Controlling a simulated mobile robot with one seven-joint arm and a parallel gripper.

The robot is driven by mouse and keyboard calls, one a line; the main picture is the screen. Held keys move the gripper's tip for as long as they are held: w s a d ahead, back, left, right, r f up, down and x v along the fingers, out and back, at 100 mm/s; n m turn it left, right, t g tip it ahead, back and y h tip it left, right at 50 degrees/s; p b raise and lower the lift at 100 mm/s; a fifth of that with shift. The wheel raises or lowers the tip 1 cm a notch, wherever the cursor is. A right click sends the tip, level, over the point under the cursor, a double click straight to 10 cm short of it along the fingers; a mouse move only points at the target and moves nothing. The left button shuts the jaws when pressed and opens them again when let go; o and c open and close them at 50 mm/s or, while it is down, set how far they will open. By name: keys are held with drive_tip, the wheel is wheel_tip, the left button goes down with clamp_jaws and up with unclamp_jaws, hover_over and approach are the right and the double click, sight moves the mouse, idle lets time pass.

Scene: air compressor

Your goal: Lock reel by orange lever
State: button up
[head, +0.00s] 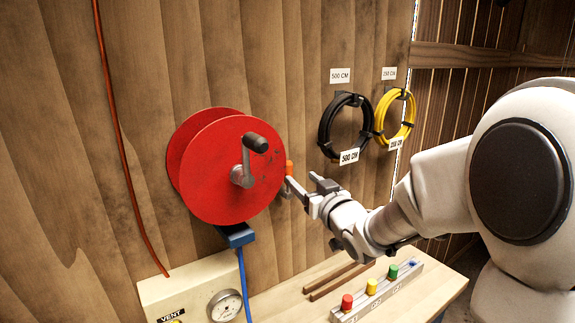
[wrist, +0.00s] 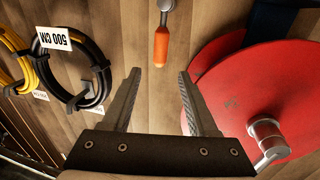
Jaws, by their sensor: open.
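The red reel (head: 225,170) is mounted on the wooden wall, with a crank and dark handle (head: 256,143) on its face. It also shows at the right of the wrist view (wrist: 245,95). The orange lever (head: 289,168) stands at the reel's right edge in the head view. In the wrist view the orange lever (wrist: 161,46) hangs from a grey metal arm, beyond and between the fingertips. My gripper (head: 305,184) is open and empty, close to the lever, and its fingers show in the wrist view (wrist: 160,75). I see no contact between fingers and lever.
Black (head: 343,125) and yellow (head: 396,113) hose coils hang on the wall to the right. Below are a vent box with a gauge (head: 225,305), a row of red, yellow and green buttons (head: 372,287), and two wooden sticks (head: 337,280) on the bench.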

sight(290, 169)
drive_tip(key=p+x, duration=0.1)
drive_tip(key=x, duration=0.8)
drive_tip(key=shift+w+p, duration=0.15)
drive_tip(key=shift+p, duration=0.15)
clamp_jaws()
idle(1.0)
